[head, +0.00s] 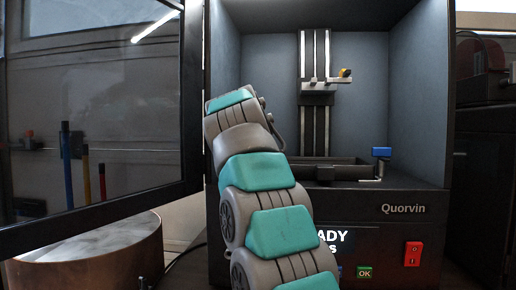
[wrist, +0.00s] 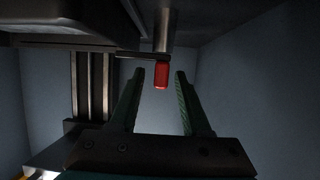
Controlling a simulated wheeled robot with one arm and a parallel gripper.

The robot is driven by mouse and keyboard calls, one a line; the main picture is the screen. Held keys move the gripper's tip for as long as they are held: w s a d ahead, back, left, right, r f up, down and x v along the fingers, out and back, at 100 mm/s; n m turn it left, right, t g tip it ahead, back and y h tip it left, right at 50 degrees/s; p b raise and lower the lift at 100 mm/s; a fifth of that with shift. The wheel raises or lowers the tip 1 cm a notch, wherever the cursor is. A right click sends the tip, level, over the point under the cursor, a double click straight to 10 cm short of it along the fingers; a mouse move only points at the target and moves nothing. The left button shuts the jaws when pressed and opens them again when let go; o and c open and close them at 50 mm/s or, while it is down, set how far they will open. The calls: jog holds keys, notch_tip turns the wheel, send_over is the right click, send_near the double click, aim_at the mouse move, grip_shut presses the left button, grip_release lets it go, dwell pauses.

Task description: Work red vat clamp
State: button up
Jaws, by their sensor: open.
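The red vat clamp (wrist: 161,75) shows in the wrist view as a small red handle at the end of a metal post. In the picture it lies between the two fingertips of my gripper (wrist: 160,73). My gripper is open, with a gap on each side of the red handle. I cannot tell whether the handle is level with the tips or a little beyond them. In the head view my arm covers the left part of the printer, and neither the red clamp nor my gripper's fingers can be made out there.
The Quorvin printer (head: 330,208) has a blue-handled clamp (head: 382,153) at the right of its dark vat (head: 340,170). A vertical rail with a carriage (head: 318,87) stands behind. The glass door (head: 95,120) is swung open at left. A red switch (head: 413,253) is on the front.

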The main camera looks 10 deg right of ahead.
jog(key=b+v, duration=0.1)
jog(key=v, duration=0.6)
jog(key=shift+s, duration=0.25)
jog(key=shift+a, duration=0.1)
jog(key=shift+s, duration=0.1)
